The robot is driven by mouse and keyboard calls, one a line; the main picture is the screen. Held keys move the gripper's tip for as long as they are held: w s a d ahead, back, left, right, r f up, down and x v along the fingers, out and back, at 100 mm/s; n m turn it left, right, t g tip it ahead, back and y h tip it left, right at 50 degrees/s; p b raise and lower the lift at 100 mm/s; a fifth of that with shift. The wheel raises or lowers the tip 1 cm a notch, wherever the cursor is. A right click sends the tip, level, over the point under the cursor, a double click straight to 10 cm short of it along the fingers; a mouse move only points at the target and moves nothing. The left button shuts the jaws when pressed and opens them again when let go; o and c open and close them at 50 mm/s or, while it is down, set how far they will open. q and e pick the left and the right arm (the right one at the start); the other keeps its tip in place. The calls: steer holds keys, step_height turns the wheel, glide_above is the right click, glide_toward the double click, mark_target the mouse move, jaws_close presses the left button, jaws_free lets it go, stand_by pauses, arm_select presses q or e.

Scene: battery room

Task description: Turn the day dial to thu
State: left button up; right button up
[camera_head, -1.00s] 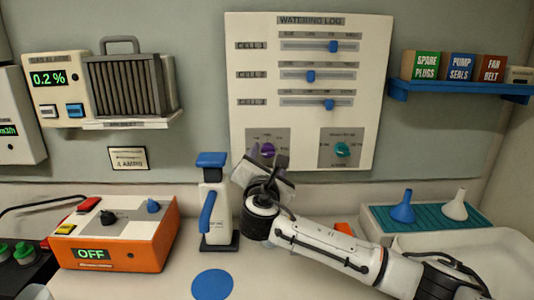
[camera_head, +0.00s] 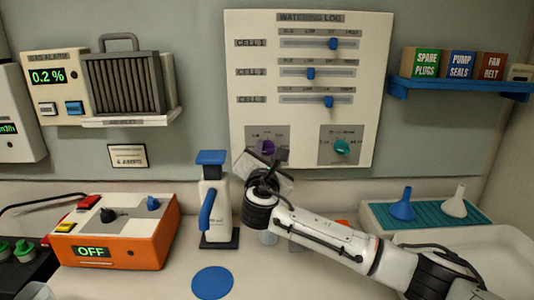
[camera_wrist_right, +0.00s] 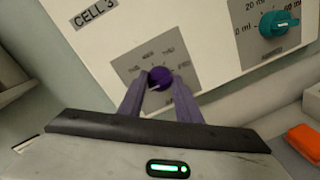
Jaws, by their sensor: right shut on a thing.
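The day dial is a purple knob (camera_wrist_right: 160,78) on a grey plate low on the white watering log board (camera_head: 300,120). In the head view the purple knob (camera_head: 266,147) shows just above my right gripper (camera_head: 268,158). In the right wrist view my right gripper (camera_wrist_right: 158,92) has its two purple fingers shut on the knob, one on each side. Day labels ring the knob, but they are too blurred to read surely, and the pointer's setting cannot be told. My left gripper is not in view.
A teal dial (camera_head: 341,147) sits right of the day dial on the same board. Sliders run above. A white bottle with a blue top (camera_head: 212,195) stands left of my right arm. An orange box (camera_head: 118,235) and a teal tray with funnels (camera_head: 425,211) flank the counter.

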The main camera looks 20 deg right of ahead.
steer(key=m, duration=0.2)
steer(key=shift+m+b, duration=0.4)
steer(key=m+b, duration=0.1)
steer(key=m, duration=0.2)
steer(key=shift+m, duration=0.3)
steer(key=m, duration=0.3)
steer(key=shift+g+y+b, duration=0.3)
steer(key=shift+y+b, duration=0.05)
steer(key=shift+y, duration=0.05)
steer(key=m, duration=0.3)
steer(key=shift+d+m+b, duration=0.1)
steer(key=shift+m+b, duration=0.2)
steer(key=shift+b, duration=0.05)
steer(key=m+y+b, duration=0.1)
steer(key=m, duration=0.8)
steer(key=m+b, duration=0.1)
steer(key=m, duration=0.2)
steer(key=shift+d+r+t+y, duration=0.1)
steer(key=shift+t+y, duration=0.2)
steer(key=shift+t, duration=0.1)
steer(key=o, duration=1.1)
steer(key=shift+c, duration=0.2)
